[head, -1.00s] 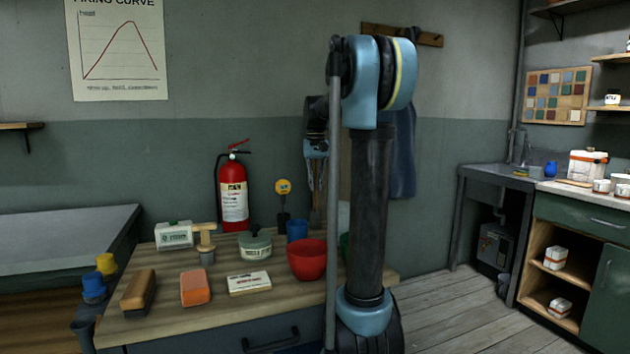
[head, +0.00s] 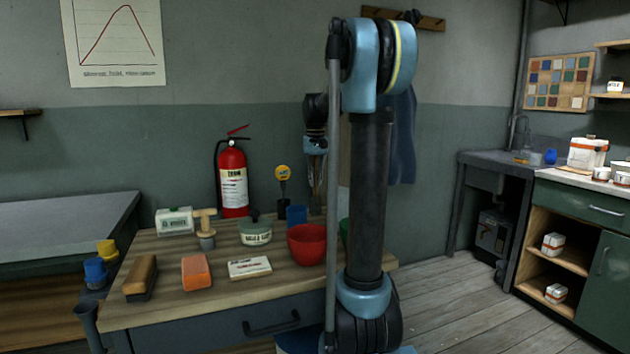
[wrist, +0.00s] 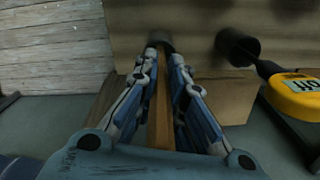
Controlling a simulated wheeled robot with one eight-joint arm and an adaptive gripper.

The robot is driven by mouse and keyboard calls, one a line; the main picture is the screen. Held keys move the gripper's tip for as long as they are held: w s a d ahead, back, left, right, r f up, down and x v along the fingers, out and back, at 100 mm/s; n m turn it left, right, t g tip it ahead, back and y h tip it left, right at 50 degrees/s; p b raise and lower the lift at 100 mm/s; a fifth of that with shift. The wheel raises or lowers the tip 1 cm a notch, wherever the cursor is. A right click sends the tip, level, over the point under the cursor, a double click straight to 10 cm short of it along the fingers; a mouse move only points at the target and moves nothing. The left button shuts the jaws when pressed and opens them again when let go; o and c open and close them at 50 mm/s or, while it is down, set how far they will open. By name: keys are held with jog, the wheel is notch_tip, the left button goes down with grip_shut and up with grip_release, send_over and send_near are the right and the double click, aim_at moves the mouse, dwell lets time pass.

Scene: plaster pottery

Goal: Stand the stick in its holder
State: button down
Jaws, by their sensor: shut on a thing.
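A tan wooden stick (wrist: 161,115) runs lengthwise between the two fingers of my gripper (wrist: 163,52) in the wrist view. The gripper is shut on it. A dark round piece (wrist: 160,38) shows just past the fingertips, in line with the stick. I cannot tell whether it is the holder or whether the stick is inside it. In the head view my gripper (head: 316,172) points down over the back of the bench, partly hidden behind my arm. The stick cannot be made out clearly there.
A yellow-headed tool (head: 283,173) stands left of my gripper; its yellow head (wrist: 298,95) is close by in the wrist view, beside a dark cup (wrist: 238,46). A blue cup (head: 297,215) and red bowl (head: 307,244) stand near. A fire extinguisher (head: 233,180) is behind.

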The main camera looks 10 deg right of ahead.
jog(key=c, duration=1.6)
grip_release()
notch_tip(320, 180, up, 12)
jog(key=shift+f, duration=0.1)
